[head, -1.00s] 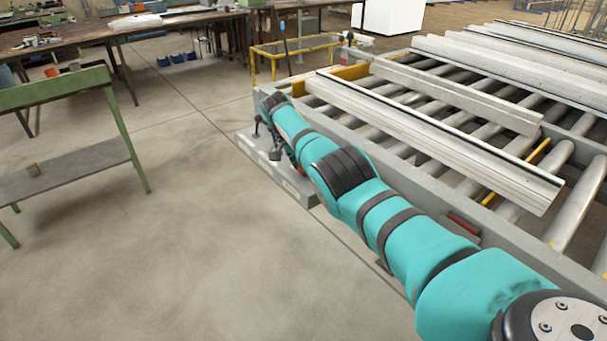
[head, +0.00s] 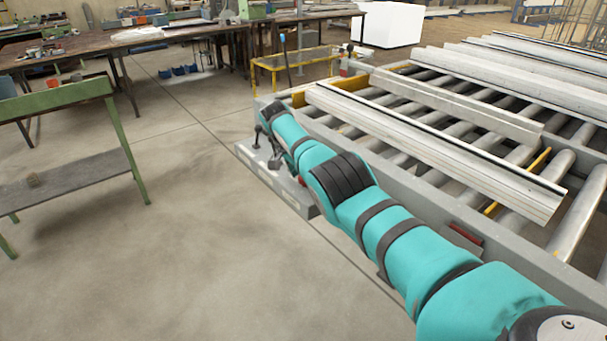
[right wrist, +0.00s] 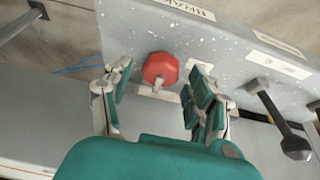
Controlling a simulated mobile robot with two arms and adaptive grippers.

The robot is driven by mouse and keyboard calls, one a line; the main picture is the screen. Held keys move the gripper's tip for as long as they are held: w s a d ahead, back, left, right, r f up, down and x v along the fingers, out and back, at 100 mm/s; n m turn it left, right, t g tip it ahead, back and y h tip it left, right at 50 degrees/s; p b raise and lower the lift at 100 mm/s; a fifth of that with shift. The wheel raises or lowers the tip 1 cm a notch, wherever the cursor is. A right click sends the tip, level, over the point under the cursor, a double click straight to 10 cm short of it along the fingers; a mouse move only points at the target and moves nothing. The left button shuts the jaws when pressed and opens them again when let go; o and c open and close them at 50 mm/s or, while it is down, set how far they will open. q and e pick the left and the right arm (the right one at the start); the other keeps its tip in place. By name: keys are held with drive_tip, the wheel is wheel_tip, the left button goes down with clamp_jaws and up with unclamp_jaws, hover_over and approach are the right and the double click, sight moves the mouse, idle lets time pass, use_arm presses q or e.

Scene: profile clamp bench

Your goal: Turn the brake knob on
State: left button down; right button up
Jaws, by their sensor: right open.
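The red brake knob (right wrist: 160,70) is a faceted knob on a speckled grey panel (right wrist: 225,50), beside a label (right wrist: 180,8) that is partly cut off. My right gripper (right wrist: 160,76) is open, with one finger on each side of the knob. I see gaps between the fingers and the knob, and cannot tell how deep the fingers reach. In the head view my arm reaches down to the grey control box (head: 295,200) at the conveyor's end. The gripper there is small and mostly hidden by the arm. My left gripper is out of view.
A black lever (right wrist: 280,120) stands right of the knob, close to the right finger. The roller conveyor (head: 400,205) with metal profiles (head: 440,155) lies right of my arm. A green-framed bench (head: 70,95) stands left. The floor between is clear.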

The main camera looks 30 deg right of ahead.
drive_tip(key=v, duration=1.2)
drive_tip(key=shift+w, duration=0.1)
